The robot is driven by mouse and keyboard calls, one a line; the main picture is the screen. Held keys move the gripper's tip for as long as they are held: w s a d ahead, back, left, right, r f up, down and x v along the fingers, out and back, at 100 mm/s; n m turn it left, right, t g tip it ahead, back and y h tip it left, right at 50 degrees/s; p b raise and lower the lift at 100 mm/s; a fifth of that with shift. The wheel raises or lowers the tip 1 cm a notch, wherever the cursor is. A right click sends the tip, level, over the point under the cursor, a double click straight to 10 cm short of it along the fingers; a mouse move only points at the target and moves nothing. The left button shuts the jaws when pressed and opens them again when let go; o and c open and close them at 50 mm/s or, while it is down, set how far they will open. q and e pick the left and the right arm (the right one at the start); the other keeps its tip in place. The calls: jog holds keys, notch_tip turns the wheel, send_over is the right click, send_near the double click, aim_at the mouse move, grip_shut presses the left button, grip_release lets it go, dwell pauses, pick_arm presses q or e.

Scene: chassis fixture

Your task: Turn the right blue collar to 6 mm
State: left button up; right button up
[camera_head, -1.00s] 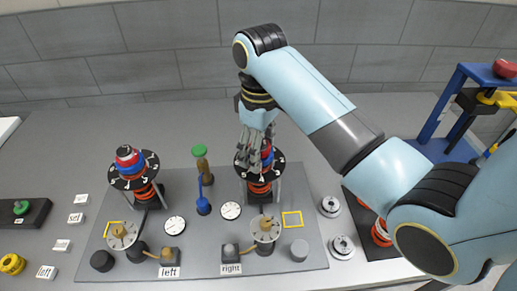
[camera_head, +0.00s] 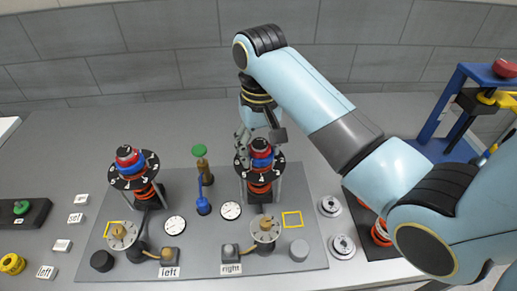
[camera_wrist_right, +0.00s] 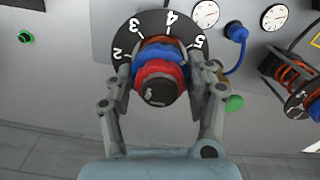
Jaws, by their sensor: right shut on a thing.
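The right stand's blue collar (camera_head: 262,155) sits under a red ring with a black top, above a black numbered dial (camera_head: 243,160) and an orange spring. In the right wrist view the blue collar (camera_wrist_right: 157,53) shows around the red ring (camera_wrist_right: 148,70), with dial (camera_wrist_right: 168,22) numbers 2 to 5 legible. My right gripper (camera_head: 260,146) reaches down from above, its fingers on either side of the collar; in the wrist view the fingers (camera_wrist_right: 160,72) close on it from both sides. No setting pointer is clear to me. My left gripper is out of view.
The left stand (camera_head: 130,165) has a similar blue collar and dial. White gauges (camera_head: 230,211) lie in front. A blue frame (camera_head: 440,130) stands at the right.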

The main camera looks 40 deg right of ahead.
jog(key=m, duration=0.9)
jog(key=o, duration=1.1)
